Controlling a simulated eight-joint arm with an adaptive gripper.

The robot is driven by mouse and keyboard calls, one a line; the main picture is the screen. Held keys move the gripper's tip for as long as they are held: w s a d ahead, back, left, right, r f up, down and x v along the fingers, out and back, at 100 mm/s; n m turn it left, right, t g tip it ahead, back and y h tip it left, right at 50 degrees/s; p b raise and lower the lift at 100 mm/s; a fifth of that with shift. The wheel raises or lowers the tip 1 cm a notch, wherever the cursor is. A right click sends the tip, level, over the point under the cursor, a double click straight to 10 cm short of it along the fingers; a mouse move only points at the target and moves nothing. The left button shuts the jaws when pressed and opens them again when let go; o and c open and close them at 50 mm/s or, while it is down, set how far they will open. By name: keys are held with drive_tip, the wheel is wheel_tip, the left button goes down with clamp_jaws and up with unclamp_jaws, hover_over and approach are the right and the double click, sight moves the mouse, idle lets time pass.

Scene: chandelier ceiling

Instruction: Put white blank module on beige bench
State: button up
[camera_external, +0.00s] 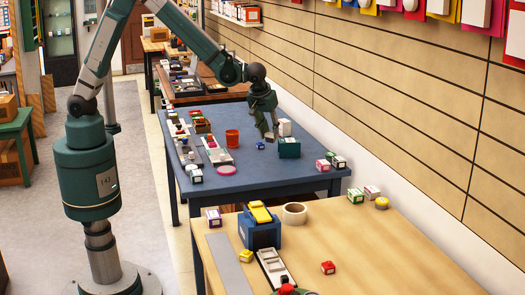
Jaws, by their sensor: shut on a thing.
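My gripper (268,133) points down over the right part of the blue-grey table (240,180). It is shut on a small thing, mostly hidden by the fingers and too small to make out. A plain white block (284,127) shows just right of the fingers, by a teal box (289,148); I cannot tell whether it is the white blank module. The beige bench (375,255) is the light wooden one in the foreground, nearer the camera than my gripper.
The bench holds a blue box with yellow pieces (260,231), a tape roll (294,213), a white tray (272,267), a red block (328,267) and small boxes. Its right-front area is clear. A red cup (232,138) stands left of my gripper. A slatted wall (400,115) borders the right.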

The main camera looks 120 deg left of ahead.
drive_tip(key=w+d+m+t, duration=0.1)
drive_tip(key=w+d+m, duration=0.1)
drive_tip(key=d, duration=1.4)
drive_tip(key=w+d+m+t, duration=0.1)
drive_tip(key=w+d+m, duration=0.2)
drive_tip(key=d, duration=1.3)
drive_tip(key=w+d+m+t+h, duration=0.1)
drive_tip(key=w+d+m, duration=0.2)
drive_tip(key=d, duration=1.4)
drive_tip(key=w, duration=0.2)
drive_tip(key=shift+w, duration=0.4)
drive_tip(key=shift+f+b, duration=0.45)
drive_tip(key=shift+f, duration=2.6)
drive_tip(key=shift+f, duration=1.85)
drive_tip(key=shift+f+b, duration=0.2)
drive_tip(key=shift+b, duration=0.2)
